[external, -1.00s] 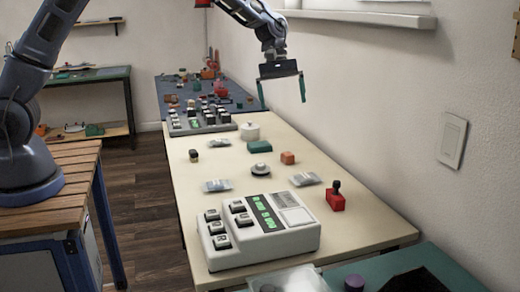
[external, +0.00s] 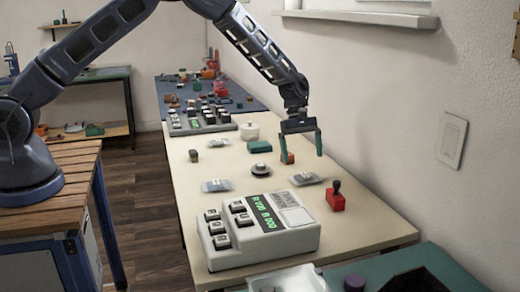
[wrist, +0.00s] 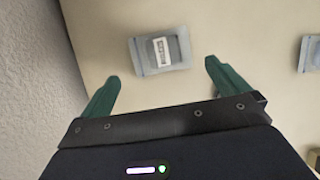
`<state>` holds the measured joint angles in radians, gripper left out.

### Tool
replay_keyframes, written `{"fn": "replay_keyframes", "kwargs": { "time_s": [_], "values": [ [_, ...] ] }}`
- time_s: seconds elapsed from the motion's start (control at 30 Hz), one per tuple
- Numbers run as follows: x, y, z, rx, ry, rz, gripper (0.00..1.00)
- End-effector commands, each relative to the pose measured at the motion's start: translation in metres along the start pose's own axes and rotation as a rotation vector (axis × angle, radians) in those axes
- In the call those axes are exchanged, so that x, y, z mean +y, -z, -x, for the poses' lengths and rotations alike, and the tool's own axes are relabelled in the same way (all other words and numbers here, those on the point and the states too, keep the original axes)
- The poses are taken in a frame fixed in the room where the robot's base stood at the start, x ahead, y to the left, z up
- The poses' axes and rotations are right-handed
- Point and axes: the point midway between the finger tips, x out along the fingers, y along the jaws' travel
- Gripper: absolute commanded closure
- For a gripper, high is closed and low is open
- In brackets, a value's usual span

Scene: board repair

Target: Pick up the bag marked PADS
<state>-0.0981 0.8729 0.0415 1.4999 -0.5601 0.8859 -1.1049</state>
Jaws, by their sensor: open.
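My gripper (external: 301,150) is open and empty, in the air above the cream table, with its green fingers pointing down. In the wrist view my gripper (wrist: 161,72) has a small bag (wrist: 160,50) with a white label just beyond and between its fingertips, not touching them. The label is too blurred to read. In the external view, bags lie flat on the table: one at the right (external: 305,179) below my gripper, and one at the left (external: 216,185). A further bag (wrist: 311,54) is cut off at the right edge of the wrist view. I cannot tell which is marked PADS.
A white keypad device (external: 258,230) stands at the table's front. A red block with a black knob (external: 336,197) is near the right bag. The wall borders the right side.

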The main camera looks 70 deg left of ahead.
Motion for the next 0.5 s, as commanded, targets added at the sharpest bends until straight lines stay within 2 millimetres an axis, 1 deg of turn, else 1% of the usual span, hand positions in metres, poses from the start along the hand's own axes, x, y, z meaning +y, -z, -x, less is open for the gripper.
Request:
{"fn": "replay_keyframes", "kwargs": {
  "time_s": [0.03,0.1,0.27,0.33,0.5],
  "values": [
    [0.0,0.0,-0.008,0.0,0.002,0.0,0.0],
    [0.0,0.0,-0.014,0.0,0.0,0.0,0.0],
    [0.0,0.0,-0.021,0.0,0.0,-0.001,0.0],
    [-0.001,-0.001,-0.028,0.001,0.001,-0.001,0.0],
    [-0.001,-0.002,-0.051,0.001,0.002,-0.001,0.0]
  ]
}}
